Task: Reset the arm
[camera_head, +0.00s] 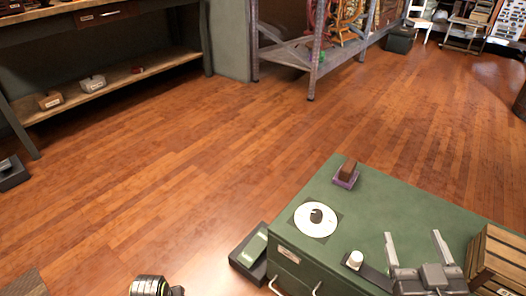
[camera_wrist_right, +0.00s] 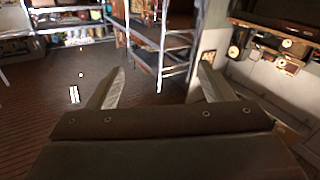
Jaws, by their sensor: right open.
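My right gripper (camera_head: 413,236) is in the lower right of the head view, in front of or above the green cabinet (camera_head: 385,210). Its two grey fingers are spread apart with nothing between them. In the right wrist view the same gripper (camera_wrist_right: 160,82) shows both fingers wide apart and empty, facing the room.
On the cabinet are a white disc with a dark knob (camera_head: 316,218), a brown block on a purple base (camera_head: 346,173) and a white-topped item (camera_head: 355,260). A wooden crate (camera_head: 497,262) stands at right. A metal rack (camera_head: 315,55) stands beyond open wooden floor.

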